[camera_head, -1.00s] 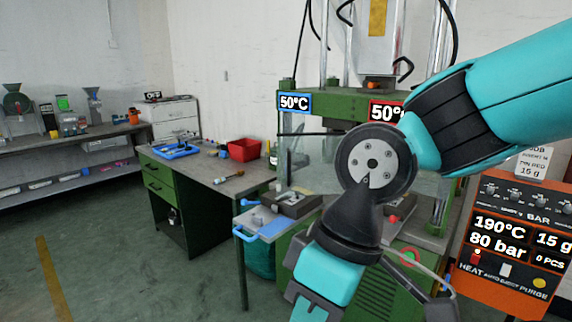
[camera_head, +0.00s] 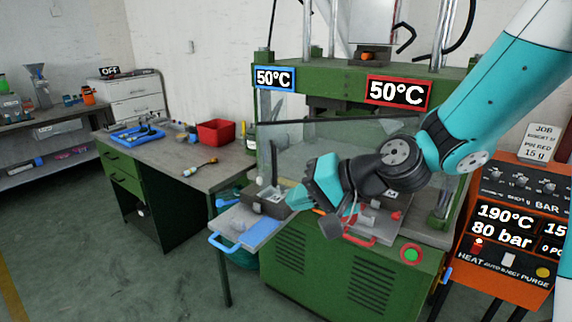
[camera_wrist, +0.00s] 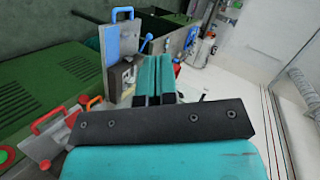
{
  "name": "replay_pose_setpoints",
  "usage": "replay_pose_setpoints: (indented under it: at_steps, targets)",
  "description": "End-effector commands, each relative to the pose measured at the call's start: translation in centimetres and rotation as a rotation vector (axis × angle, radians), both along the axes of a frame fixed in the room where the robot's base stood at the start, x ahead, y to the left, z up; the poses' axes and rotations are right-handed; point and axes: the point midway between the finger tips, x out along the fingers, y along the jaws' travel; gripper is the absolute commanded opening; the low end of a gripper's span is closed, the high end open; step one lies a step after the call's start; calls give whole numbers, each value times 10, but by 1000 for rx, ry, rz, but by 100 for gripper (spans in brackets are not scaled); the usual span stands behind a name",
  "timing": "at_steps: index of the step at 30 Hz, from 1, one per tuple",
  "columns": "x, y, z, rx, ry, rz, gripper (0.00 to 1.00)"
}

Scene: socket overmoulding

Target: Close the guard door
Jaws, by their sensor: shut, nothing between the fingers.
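The guard door (camera_head: 285,140) looks like a clear panel with a dark top edge. It hangs at the front of the green press, below its top beam, and I cannot tell exactly how far it stands open. My gripper (camera_head: 297,198) is in front of the press, low at the panel's lower part, pointing left over the metal block. Its two teal fingers are together and empty in the wrist view (camera_wrist: 157,65). My arm hides part of the panel and the press opening. I cannot tell whether the fingers touch the panel.
A tray with a blue handle (camera_head: 247,232) juts out at the press's left front. A red-handled plate (camera_head: 360,238) lies below my gripper. An orange control box (camera_head: 510,215) stands at right. A workbench (camera_head: 215,170) is at left; the floor before it is clear.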

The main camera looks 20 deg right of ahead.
Motion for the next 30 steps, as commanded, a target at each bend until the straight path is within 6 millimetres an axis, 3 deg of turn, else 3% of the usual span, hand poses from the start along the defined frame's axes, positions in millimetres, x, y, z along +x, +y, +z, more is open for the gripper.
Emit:
replay_pose_setpoints:
  at_steps: [1,3,6,9,14,26,30]
  targets:
    - [20,-23,-3,88,6,-135,0]
    - [40,-50,-3,193,-2,-289,0]
    - [57,-79,-5,293,-14,-439,0]
    - [65,-92,-6,337,-20,-507,0]
    - [82,-86,-9,345,-23,-514,0]
    - [152,-50,-34,341,-24,-511,0]
    - [171,-41,-32,341,-26,-511,0]
